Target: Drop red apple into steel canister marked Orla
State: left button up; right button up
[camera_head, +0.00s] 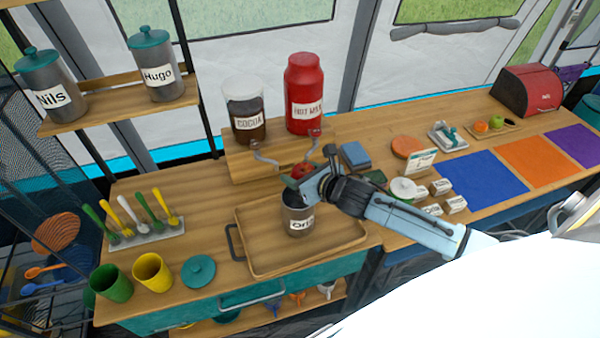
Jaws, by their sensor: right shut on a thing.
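The steel canister (294,222) stands upright and open in the wooden tray (262,266). Its white label is partly in view and its text looks like "Orla". My right gripper (302,178) reaches in from the right, just above the canister's mouth. It is shut on the red apple (302,169), whose top shows between the fingers. The gripper hides part of the canister's rim and the lower part of the apple. My left gripper is not in view.
A teal lid (198,271) lies left of the tray, near a yellow cup (152,272) and a green cup (111,283). Cocoa (245,115) and red hot milk (304,95) dispensers stand behind on a riser. Canisters marked Nils (52,90) and Hugo (155,70) stand on the shelf.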

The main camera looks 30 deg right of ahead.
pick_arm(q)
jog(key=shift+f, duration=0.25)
pick_arm(e)
jog(key=shift+f, duration=0.2)
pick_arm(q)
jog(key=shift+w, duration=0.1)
pick_arm(e)
jog(key=o, duration=1.1)
jog(key=shift+s, duration=0.1)
jog(key=v, duration=1.3)
jog(key=shift+s+d, duration=0.1)
